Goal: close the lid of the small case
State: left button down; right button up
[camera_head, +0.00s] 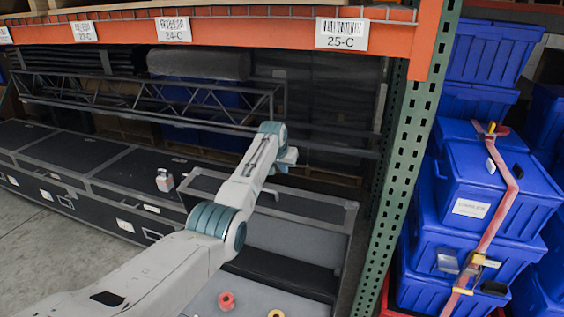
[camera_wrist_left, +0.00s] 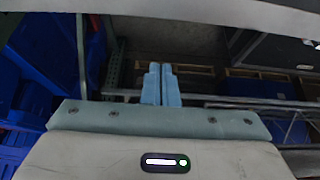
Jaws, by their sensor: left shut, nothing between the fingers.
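A case (camera_head: 345,222) with a metal-edged frame and grey lining stands open at the bottom middle of the head view. A dark strip crosses it, and its near part runs out of the picture. I cannot tell exactly where lid and body meet. A red ring-like item (camera_head: 227,301) and a yellow one (camera_head: 276,314) show on the grey near part. My left arm reaches across the case. My left gripper (camera_head: 290,158) is beyond its far edge, small in the head view. In the left wrist view its blue fingers (camera_wrist_left: 161,85) are together and empty. My right gripper is out of view.
Black cases (camera_head: 95,165) line the left, with a small white bottle (camera_head: 164,180) on top. A dark truss (camera_head: 150,100) lies behind. A green rack post (camera_head: 400,160) and strapped blue totes (camera_head: 480,190) stand right. An orange shelf beam (camera_head: 250,32) crosses above.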

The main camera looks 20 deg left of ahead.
pick_arm(q)
jog(key=shift+s+a+f+p, duration=0.1)
jog(key=shift+s+f+p, duration=0.2)
jog(key=shift+f, duration=0.4)
jog(key=shift+s+d+f+p, duration=0.1)
jog(key=shift+s+f+p, duration=0.2)
jog(key=shift+f, duration=0.35)
jog(key=shift+s+a+f+p, duration=0.1)
jog(key=shift+s+f+p, duration=0.1)
jog(key=shift+s+f, duration=0.35)
jog(key=shift+w+f, duration=0.15)
jog(key=shift+f, duration=0.15)
